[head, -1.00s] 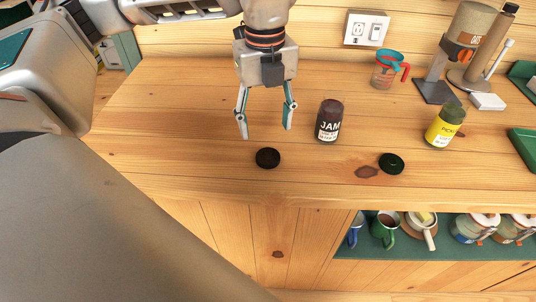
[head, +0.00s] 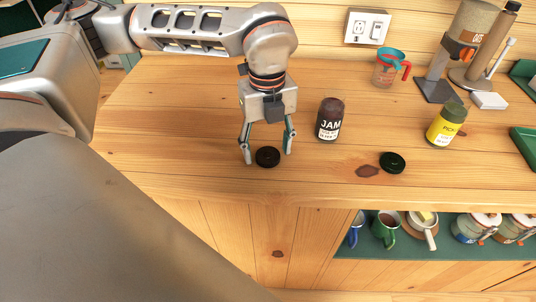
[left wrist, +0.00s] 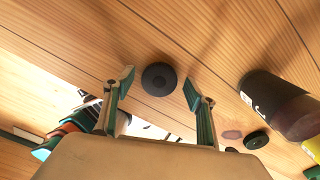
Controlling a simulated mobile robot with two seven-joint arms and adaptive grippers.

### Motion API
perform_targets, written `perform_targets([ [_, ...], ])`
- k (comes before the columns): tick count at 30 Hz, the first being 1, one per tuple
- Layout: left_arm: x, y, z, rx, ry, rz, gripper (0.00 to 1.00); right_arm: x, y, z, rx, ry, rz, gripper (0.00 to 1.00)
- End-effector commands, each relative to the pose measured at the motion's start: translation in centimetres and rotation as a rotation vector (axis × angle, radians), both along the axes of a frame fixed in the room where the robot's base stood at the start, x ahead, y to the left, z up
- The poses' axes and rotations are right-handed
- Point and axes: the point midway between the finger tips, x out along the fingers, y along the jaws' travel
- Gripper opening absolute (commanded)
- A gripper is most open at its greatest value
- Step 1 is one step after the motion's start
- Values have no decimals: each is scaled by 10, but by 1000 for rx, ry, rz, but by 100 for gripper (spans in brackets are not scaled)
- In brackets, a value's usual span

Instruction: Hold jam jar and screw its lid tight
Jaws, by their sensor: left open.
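The dark jam jar (head: 329,121), with a "JAM" label, stands upright and open-topped on the wooden counter; it also shows at the right of the left wrist view (left wrist: 275,98). A black lid (head: 267,157) lies flat on the counter to the jar's left. My left gripper (head: 267,156) is open and points down, with its fingers on either side of this lid. In the left wrist view the lid (left wrist: 159,79) sits between and just beyond the fingertips, apart from both. My right gripper is not in view.
A second dark lid (head: 392,162) lies right of the jar, near a yellow-labelled jar (head: 446,125). A measuring cup (head: 389,68) and a grinder (head: 447,60) stand at the back. Mugs (head: 384,229) sit on a shelf below the counter's front edge.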

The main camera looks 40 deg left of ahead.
Motion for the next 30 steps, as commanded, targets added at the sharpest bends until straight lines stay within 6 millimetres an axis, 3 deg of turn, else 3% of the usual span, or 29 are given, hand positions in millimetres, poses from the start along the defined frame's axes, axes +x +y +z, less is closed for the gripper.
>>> perform_targets([
  [10, 0, 0, -1, 0, 0, 0, 56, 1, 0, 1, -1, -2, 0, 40],
  [14, 0, 0, -1, 0, 0, 0, 29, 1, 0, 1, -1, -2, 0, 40],
  [25, 0, 0, 0, 1, -1, 0, 29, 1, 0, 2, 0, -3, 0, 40],
  [30, 1, 0, 9, 1, -2, 0, 29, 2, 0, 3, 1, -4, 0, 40],
])
